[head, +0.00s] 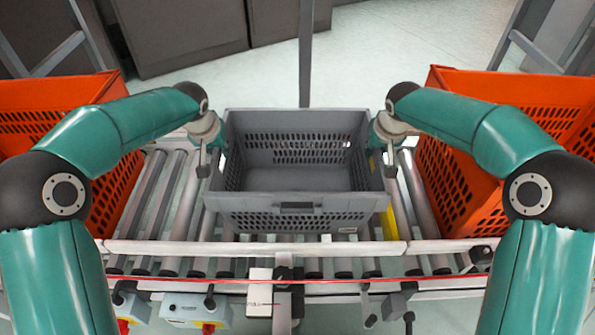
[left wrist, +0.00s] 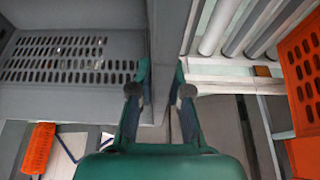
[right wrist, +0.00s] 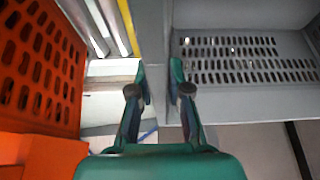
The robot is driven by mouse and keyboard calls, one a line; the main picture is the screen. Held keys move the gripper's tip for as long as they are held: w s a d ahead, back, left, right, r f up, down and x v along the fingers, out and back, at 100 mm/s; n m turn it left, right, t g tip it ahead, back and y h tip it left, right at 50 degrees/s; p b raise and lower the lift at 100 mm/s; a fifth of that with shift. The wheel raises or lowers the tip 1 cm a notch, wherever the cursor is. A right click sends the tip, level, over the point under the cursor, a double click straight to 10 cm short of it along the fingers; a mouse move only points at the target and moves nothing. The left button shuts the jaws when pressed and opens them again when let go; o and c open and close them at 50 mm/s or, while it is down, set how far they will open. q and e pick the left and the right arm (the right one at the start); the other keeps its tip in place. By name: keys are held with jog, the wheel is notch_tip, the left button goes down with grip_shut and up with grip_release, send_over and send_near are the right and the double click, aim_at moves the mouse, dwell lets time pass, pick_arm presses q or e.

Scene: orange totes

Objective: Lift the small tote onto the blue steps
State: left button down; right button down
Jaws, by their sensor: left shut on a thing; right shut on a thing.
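The small grey tote (head: 300,205) is in the middle of the head view, over the roller conveyor, open side up and empty. Its slotted wall shows in the left wrist view (left wrist: 70,97) and in the right wrist view (right wrist: 245,85). My left gripper (head: 207,158) is shut on its left side wall; in the left wrist view the fingers (left wrist: 160,85) straddle that wall. My right gripper (head: 388,155) is shut on its right side wall, also seen in the right wrist view (right wrist: 160,88). I cannot tell whether the tote touches the rollers. I see no blue steps.
An orange tote (head: 118,195) stands at the left and another (head: 445,185) at the right, both close to my arms. The roller conveyor (head: 165,200) has a front rail (head: 250,248) with control boxes below. A yellow strip (head: 389,224) lies beside the grey tote. A grey post (head: 306,50) rises behind.

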pick_arm(q)
jog(key=shift+w+r, duration=0.1)
jog(key=shift+r, duration=0.05)
pick_arm(e)
jog(key=shift+r, duration=0.15)
